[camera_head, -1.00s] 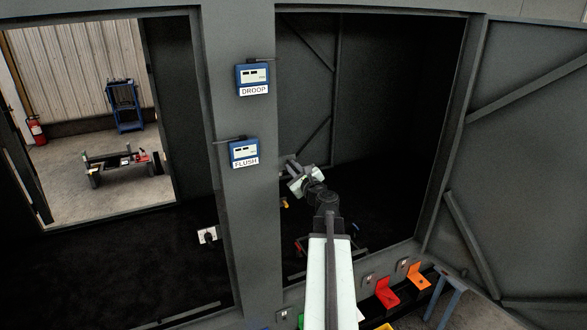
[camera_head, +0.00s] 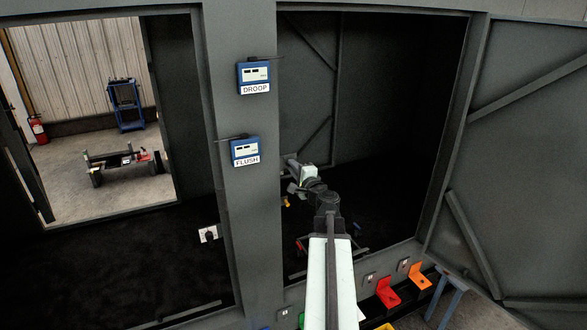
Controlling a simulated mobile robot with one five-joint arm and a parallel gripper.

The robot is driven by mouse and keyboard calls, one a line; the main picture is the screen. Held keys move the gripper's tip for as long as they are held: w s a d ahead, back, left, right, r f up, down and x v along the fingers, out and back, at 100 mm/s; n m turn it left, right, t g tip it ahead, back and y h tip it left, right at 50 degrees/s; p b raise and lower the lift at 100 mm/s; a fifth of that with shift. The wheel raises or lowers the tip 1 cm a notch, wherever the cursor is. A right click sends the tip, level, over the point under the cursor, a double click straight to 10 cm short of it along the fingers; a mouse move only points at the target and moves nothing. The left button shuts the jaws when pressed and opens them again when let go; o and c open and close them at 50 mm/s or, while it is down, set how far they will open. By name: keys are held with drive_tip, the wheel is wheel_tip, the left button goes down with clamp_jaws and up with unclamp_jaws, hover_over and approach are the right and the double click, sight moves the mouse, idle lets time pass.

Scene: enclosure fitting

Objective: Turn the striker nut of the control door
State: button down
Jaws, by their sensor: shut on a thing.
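My gripper (camera_head: 294,188) is at the right edge of the grey post, inside the right-hand door opening. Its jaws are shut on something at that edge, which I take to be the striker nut. The nut itself is hidden or too small to make out. The arm reaches up to it from the bottom of the picture. A large grey door (camera_head: 520,150) with diagonal braces stands swung open at the right. I cannot read which door is the control door. A white plate with a black knob (camera_head: 208,234) sits on the left side of the post.
Two blue gauges, DROOP (camera_head: 253,76) and FLUSH (camera_head: 244,151), hang on the grey post (camera_head: 240,30). Red (camera_head: 387,294) and orange (camera_head: 418,277) brackets stand below the opening's sill. A trestle leg (camera_head: 436,298) is at lower right. The dark interior around the gripper looks mostly free.

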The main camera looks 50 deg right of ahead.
drive_tip(key=n, duration=1.1)
drive_tip(key=shift+d+f+n, duration=0.15)
drive_tip(key=shift+d+n, duration=0.05)
drive_tip(key=shift+n, duration=0.1)
idle(0.4)
drive_tip(key=c, duration=1.5)
unclamp_jaws()
drive_tip(key=shift+w+f, duration=0.1)
drive_tip(key=shift+a, duration=0.1)
